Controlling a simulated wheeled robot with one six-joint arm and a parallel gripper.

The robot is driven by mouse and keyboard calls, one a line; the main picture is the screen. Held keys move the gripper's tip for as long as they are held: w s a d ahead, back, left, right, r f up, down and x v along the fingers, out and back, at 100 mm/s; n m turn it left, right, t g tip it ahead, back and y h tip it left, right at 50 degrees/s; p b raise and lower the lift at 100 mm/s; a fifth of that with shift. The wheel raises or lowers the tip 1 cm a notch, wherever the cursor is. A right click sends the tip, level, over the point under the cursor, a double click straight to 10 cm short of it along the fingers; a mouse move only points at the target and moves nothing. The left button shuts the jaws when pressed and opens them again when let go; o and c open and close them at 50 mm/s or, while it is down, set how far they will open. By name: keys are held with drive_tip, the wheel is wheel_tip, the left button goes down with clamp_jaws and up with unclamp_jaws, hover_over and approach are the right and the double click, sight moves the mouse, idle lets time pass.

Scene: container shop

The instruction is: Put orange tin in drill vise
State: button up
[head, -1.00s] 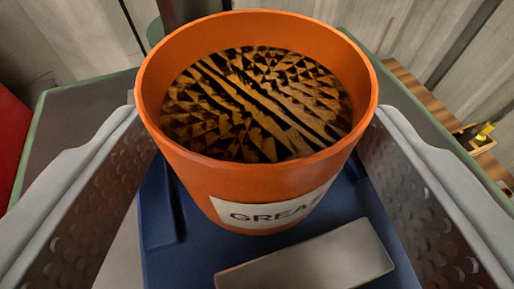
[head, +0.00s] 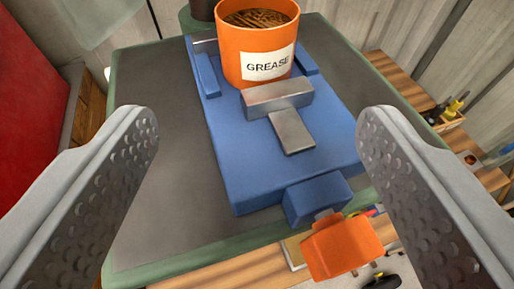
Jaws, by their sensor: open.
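The orange tin (head: 236,44), labelled GREASE, stands upright in the blue drill vise (head: 240,165), at its far end. It sits behind the grey metal jaw block (head: 278,97), and a raised blue edge shows on either side of it. Whether the jaw touches the tin is hard to tell. The tin's base is hidden. My gripper (head: 258,125) is open and empty, its two fingers wide apart in the near part of the view. The tin is beyond the fingertips and clear of them.
The vise rests on a grey table with a green edge (head: 160,258). An orange handle (head: 343,247) sticks out at the vise's near end. A wooden bench (head: 400,85) with small items stands at the right. Something red (head: 30,80) is at the left.

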drive_tip(key=shift+s+r, duration=0.1)
drive_tip(key=shift+s, duration=0.15)
drive_tip(key=s+f+t, duration=0.1)
drive_tip(key=s+f, duration=0.2)
drive_tip(key=s, duration=1)
drive_tip(key=s+f+t, duration=0.1)
drive_tip(key=s+f, duration=0.3)
drive_tip(key=s, duration=1)
drive_tip(key=s+f, duration=0.4)
drive_tip(key=s, duration=0.9)
drive_tip(key=shift+s+f+t, duration=0.2)
drive_tip(key=shift+s+t, duration=0.1)
drive_tip(key=shift+t, duration=0.1)
drive_tip(key=shift+d, duration=0.1)
